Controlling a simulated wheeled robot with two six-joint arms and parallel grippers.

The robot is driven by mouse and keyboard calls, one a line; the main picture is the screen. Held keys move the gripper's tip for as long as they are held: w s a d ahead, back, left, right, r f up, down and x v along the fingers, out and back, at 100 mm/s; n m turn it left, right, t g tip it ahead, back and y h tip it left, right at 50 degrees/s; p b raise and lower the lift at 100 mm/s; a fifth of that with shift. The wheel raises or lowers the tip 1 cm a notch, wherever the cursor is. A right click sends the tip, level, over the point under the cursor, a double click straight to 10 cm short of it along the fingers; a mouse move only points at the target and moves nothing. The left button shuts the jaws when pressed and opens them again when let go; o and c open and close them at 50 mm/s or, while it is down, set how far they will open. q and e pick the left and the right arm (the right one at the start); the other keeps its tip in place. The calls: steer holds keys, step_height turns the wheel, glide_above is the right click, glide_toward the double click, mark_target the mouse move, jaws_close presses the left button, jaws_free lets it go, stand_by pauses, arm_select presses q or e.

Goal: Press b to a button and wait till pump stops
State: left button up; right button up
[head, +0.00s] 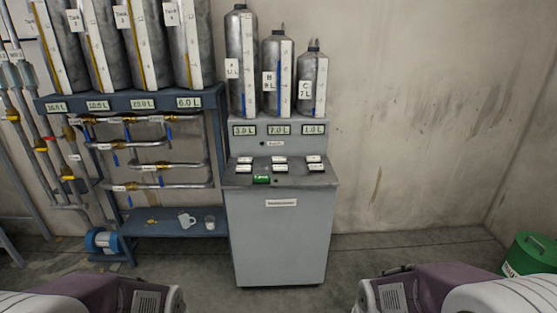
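A grey control cabinet (279,240) stands in the middle of the head view. Its sloped top carries several small white labelled buttons in two rows, such as a middle one (280,168), and a green labelled one (261,180) at the front left. The button labels are too small to read. Grey cylinders A (240,60), B (277,75) and C (313,85) stand on the cabinet's back. Displays below them read 3.0 L (244,130), 7.0 L (278,130) and 1.0 L (313,129). My two arms show at the bottom edge, away from the cabinet; no gripper fingers show.
A blue rack (215,140) at left holds several tall tanks above pipes and valves; its displays include 6.0 L (189,103). A blue pump (102,240) sits on the floor. A green bin (533,255) is at far right. Floor right of the cabinet is clear.

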jaws_close()
stand_by(1.5)
